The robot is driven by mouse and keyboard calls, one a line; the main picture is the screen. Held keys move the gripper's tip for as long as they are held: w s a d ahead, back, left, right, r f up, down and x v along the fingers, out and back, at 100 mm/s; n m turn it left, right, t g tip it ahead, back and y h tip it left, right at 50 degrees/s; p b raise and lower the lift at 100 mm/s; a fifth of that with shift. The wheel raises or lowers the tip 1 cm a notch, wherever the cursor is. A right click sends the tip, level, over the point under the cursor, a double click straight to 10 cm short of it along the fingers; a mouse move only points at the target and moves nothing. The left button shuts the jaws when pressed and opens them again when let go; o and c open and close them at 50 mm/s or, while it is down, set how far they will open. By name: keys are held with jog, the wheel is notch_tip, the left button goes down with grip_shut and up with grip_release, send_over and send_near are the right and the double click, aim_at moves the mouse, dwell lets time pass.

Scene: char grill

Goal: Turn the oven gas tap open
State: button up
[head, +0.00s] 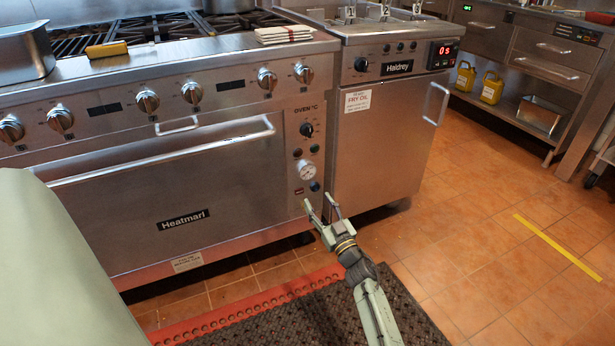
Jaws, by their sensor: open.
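The steel oven (150,205) marked Heatmarl has a column of controls to the right of its door. From the top there is a black OVEN °C knob (306,130), small dark buttons, a round silver dial or tap (307,171), a blue button (314,186) and a red one (299,191). I cannot tell for sure which is the gas tap, or how it is turned. My gripper (321,201) is open and empty, in front of the lower right of the oven, just below these controls. No contact is clear.
A fryer cabinet (377,150) stands close on the right of the oven. The oven door handle (165,152) juts out on the left. A dark rubber mat (300,325) lies below my arm. Open tiled floor (480,240) is on the right.

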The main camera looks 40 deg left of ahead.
jog(key=s+a+r+n+y+p, duration=0.1)
jog(key=s+a+r, duration=0.1)
jog(key=r, duration=0.9)
jog(key=shift+s+a+r+y, duration=0.3)
jog(key=shift+s+a, duration=0.05)
jog(key=shift+s, duration=0.4)
